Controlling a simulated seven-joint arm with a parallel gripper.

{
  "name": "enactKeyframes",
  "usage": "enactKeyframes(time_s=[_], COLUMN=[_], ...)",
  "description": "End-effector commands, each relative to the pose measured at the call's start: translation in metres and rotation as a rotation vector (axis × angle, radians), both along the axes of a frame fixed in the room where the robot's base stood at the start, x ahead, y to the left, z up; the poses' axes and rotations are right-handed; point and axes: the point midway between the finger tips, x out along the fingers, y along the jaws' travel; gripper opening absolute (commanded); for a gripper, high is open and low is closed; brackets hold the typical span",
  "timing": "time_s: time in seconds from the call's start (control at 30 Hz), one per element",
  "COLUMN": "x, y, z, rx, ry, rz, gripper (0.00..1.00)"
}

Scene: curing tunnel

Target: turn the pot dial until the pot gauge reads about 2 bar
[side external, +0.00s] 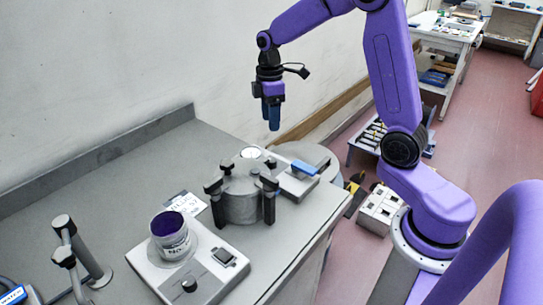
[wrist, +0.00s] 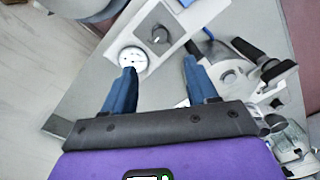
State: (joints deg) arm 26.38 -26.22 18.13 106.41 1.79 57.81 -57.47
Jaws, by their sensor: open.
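The pot dial (wrist: 158,36) is a dark round knob on a pale box in the wrist view. The pot gauge (wrist: 132,58) is a small white round face beside it; its needle is too small to read. In the side view the gauge (side external: 250,152) shows behind the pot. The pot (side external: 241,195) is a grey cylinder with black clamp knobs around its lid; part of it shows in the wrist view (wrist: 228,76). My gripper (side external: 271,115) is above the back of the bench, pointing down. In the wrist view its blue fingers (wrist: 158,72) are apart and empty, clear of the dial.
A blue-handled part (side external: 304,167) sits right of the pot on the pale box. A cup of purple liquid (side external: 171,235) stands on a grey device with a black knob (side external: 189,284). A printed card (side external: 186,204) lies behind. The wall runs along the back.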

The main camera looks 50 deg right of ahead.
Motion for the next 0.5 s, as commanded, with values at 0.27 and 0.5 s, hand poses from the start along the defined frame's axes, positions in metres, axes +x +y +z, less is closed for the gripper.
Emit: enactKeyframes(time_s=[0.27, 0.5], x=[-0.004, -0.005], y=[0.001, 0.002], z=[-0.054, -0.097], rx=[0.0, 0.001], ry=[0.006, 0.005], rz=[-0.001, -0.002], gripper=[0.58, 0.58])
